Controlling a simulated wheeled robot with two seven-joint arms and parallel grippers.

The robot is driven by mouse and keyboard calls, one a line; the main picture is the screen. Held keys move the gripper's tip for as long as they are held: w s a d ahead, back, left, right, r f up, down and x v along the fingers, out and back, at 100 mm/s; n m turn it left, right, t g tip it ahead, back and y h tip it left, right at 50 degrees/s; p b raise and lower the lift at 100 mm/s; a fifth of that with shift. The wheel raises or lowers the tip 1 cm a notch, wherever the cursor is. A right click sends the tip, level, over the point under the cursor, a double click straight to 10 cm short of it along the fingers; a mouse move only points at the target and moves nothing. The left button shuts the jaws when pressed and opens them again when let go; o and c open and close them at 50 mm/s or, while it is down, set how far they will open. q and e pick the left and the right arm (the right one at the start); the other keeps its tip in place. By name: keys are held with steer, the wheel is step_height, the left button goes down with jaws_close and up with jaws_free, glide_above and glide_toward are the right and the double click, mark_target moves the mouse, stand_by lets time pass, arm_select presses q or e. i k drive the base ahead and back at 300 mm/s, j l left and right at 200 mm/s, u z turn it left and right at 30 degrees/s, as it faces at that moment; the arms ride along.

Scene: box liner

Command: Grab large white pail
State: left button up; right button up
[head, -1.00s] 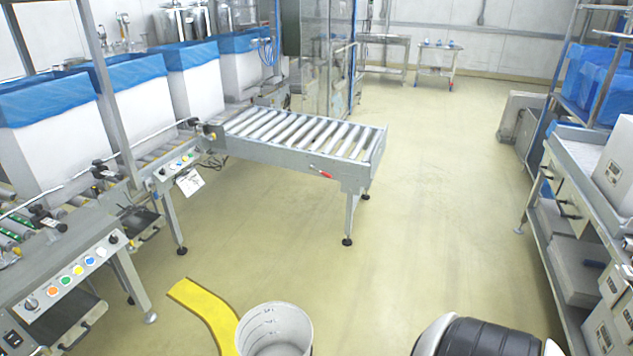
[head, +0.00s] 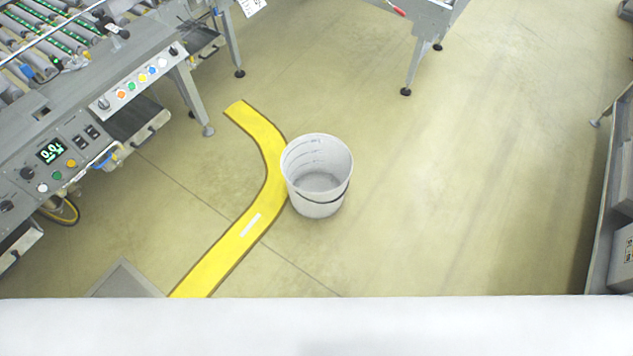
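The large white pail (head: 320,208) stands upright on the floor near the middle of the head view. Its top is open, with grey marks on the inner wall and a dark handle or band around its front. It looks empty. Its left side is beside the curved yellow floor strip. Neither gripper is in view, and nothing is seen touching the pail.
A conveyor machine with a control panel (head: 140,78) fills the upper left. A roller table leg (head: 418,62) stands at the top. A shelf unit (head: 612,200) lines the right edge. A yellow floor strip (head: 225,252) curves left of the pail. Floor right of the pail is clear.

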mark_target(316, 168)
steer(key=i+j+z, duration=0.1)
steer(key=i+j, duration=0.2)
steer(key=i+j+z, duration=0.15)
steer(key=i+j, duration=0.15)
steer(key=j, duration=0.15)
steer(key=i+j+z, duration=0.1)
steer(key=i+j, duration=0.15)
steer(key=j, duration=0.15)
